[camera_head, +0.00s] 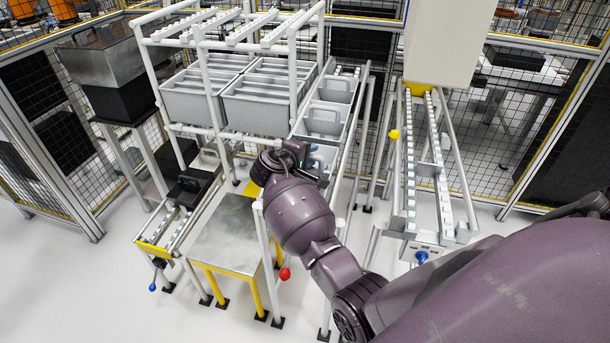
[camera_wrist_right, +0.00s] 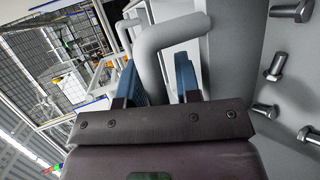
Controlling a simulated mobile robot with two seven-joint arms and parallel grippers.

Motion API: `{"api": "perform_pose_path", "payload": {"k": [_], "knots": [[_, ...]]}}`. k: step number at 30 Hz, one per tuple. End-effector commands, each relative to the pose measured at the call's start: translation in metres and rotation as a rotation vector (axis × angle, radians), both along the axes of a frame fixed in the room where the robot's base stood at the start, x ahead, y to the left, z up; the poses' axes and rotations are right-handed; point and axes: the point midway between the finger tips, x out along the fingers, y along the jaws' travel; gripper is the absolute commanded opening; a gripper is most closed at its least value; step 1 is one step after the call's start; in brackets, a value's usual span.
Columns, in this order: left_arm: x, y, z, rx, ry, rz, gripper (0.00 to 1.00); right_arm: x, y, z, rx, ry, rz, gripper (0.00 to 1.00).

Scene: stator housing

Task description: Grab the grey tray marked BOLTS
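A grey tray (camera_wrist_right: 235,60) with several loose bolts (camera_wrist_right: 275,66) in it fills the right of the wrist view. Its thick grey bar handle (camera_wrist_right: 150,62) rises between the two blue fingers of my right gripper (camera_wrist_right: 158,76). The fingers stand apart on either side of the bar, with a gap showing at the right finger. In the head view, my right gripper (camera_head: 303,152) is at the near end of a sloped rack lane holding grey trays (camera_head: 323,121). My wrist partly hides the front tray there. No BOLTS marking is readable. My left gripper is not in view.
Wide grey bins (camera_head: 200,98) sit on the rack left of the lane, beside its white posts (camera_head: 210,90). A metal-topped stand (camera_head: 225,232) is below left. A roller conveyor (camera_head: 408,160) stands to the right. Pale floor (camera_head: 110,290) is clear at front left.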

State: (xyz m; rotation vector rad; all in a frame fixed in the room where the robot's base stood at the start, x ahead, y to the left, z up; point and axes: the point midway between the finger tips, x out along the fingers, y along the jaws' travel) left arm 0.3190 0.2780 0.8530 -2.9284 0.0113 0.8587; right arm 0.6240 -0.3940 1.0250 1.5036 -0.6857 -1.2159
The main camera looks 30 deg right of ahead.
Motion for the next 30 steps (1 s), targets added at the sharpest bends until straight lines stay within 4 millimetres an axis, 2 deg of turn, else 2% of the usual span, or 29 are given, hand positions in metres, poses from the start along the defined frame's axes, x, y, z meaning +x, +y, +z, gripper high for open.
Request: {"api": "perform_pose_path", "payload": {"k": [2,8,9,23,26,30], "knots": [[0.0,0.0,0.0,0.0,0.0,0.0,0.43,0.0,0.0,0.0,0.0,0.0,0.0,0.31],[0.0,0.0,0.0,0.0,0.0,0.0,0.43,0.0,0.0,0.0,0.0,-0.001,0.0,0.02],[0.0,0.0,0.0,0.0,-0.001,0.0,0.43,0.0,0.0,0.0,0.001,-0.001,0.0,0.0],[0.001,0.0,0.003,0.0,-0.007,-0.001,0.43,-0.001,0.002,-0.001,0.005,0.001,-0.001,0.0],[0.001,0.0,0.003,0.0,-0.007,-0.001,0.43,-0.001,0.002,0.005,0.006,-0.001,0.0,0.0],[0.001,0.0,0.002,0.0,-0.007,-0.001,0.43,0.0,0.002,0.026,0.004,-0.006,-0.001,0.0]]}}
